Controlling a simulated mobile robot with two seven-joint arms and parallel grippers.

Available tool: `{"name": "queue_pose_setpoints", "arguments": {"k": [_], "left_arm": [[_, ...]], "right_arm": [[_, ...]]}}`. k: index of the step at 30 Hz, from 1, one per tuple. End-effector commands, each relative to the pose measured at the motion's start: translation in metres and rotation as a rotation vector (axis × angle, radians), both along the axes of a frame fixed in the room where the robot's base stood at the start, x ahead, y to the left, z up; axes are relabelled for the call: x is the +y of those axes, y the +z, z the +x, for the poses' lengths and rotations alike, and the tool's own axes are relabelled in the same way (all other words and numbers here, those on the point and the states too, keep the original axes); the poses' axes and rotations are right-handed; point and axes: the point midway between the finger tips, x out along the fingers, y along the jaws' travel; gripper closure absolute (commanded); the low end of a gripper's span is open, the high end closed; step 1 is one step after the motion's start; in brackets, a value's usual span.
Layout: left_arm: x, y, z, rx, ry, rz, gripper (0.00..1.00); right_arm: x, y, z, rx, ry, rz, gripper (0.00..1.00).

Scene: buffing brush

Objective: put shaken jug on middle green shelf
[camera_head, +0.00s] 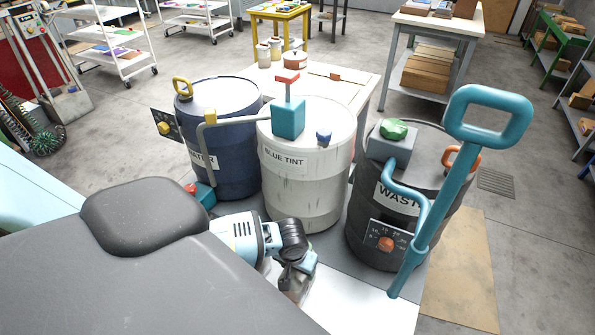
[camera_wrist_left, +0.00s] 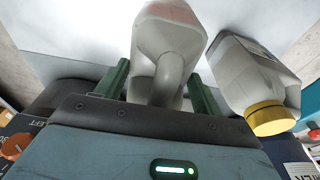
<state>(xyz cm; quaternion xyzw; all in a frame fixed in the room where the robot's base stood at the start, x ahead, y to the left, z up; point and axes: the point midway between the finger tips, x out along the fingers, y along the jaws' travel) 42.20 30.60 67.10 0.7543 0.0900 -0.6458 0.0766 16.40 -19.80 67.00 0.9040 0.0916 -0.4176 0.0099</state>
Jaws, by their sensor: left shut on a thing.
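My left gripper (camera_wrist_left: 160,88) is shut on the handle of a pale grey-white jug (camera_wrist_left: 172,35). The jug stands between its two green fingers in the left wrist view, and its top is cut off by the frame. In the head view the left gripper (camera_head: 300,272) is low in the middle, over a white surface in front of the drums; the jug is mostly hidden there. A second pale jug with a yellow cap (camera_wrist_left: 270,118) is close on the right in the wrist view. A green shelf unit (camera_head: 562,45) stands at the far right. My right gripper is not in view.
A blue drum (camera_head: 225,140), a white BLUE TINT drum (camera_head: 300,185) and a dark WASTE drum (camera_head: 375,235) stand just beyond the gripper. A teal handle (camera_head: 490,100) rises at the right. White tables and racks stand behind; floor between is open.

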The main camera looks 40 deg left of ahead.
Motion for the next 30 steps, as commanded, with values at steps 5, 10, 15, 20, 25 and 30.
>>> {"name": "queue_pose_setpoints", "arguments": {"k": [5,10,15,20,25,30], "left_arm": [[-0.001,-0.02,-0.001,0.001,-0.001,0.0,0.96],[-0.001,-0.02,0.0,-0.001,-0.001,-0.001,0.96],[-0.001,-0.021,0.0,-0.001,-0.001,-0.001,0.96],[-0.001,-0.025,-0.001,0.002,-0.002,0.0,0.27],[-0.001,-0.024,-0.001,0.002,-0.001,0.0,0.1],[-0.001,-0.025,-0.001,0.002,-0.001,0.0,0.1]], "right_arm": [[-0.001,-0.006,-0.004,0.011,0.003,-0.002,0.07],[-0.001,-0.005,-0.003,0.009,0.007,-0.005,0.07],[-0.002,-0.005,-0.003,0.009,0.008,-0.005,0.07],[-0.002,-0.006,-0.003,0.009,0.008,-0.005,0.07],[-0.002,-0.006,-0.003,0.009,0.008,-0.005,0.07],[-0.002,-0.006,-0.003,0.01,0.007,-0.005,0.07]]}}
